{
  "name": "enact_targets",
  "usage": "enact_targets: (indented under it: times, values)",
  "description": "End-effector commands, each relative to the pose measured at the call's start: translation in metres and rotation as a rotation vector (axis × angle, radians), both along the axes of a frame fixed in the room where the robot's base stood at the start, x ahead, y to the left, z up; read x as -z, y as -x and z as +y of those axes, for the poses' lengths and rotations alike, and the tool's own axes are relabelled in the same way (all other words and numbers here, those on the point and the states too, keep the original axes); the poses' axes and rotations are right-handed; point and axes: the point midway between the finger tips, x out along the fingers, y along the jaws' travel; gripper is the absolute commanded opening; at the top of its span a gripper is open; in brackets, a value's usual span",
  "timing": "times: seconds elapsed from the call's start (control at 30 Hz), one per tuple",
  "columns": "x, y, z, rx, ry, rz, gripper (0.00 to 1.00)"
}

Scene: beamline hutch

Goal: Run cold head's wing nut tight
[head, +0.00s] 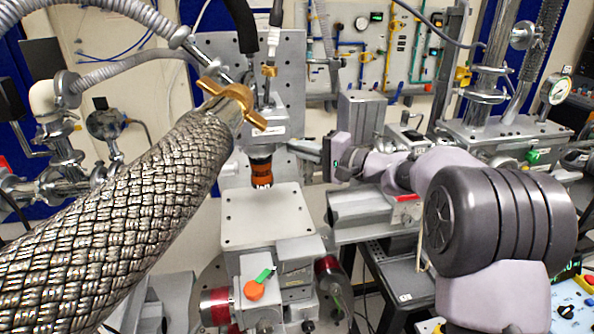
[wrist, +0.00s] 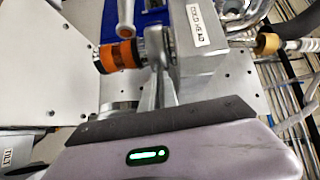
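The cold head (head: 265,115) is a grey block with a label, in the middle of the head view. The wrist view shows it sideways (wrist: 205,55), its label reading COLD HEAD. An orange and black cylinder (head: 261,170) hangs below it, at left in the wrist view (wrist: 118,56). My gripper (head: 293,146) reaches in from the right, its grey fingers (wrist: 158,50) at the joint between block and cylinder. The fingers overlap, so their opening is unclear. I cannot make out the cold head's wing nut there; the fingers may hide it. A grey rod (wrist: 125,15) shows beside the joint.
A thick braided hose (head: 140,190) with a brass winged fitting (head: 230,95) fills the left foreground. A bare pale plate (head: 265,215) lies below the cold head.

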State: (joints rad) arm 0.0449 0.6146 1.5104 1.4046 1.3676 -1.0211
Motion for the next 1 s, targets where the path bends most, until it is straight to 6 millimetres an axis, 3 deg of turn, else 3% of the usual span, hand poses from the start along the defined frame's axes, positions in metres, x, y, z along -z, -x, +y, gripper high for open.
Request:
enact_targets:
  times: [0.03,0.5,1.0]
  values:
    - [0.0139,0.0001,-0.0004,0.000,-0.039,0.010,0.00]
    - [0.0189,0.0007,0.0021,-0.001,-0.408,0.120,0.00]
    - [0.0177,0.0010,0.0039,0.001,-0.569,0.165,0.00]
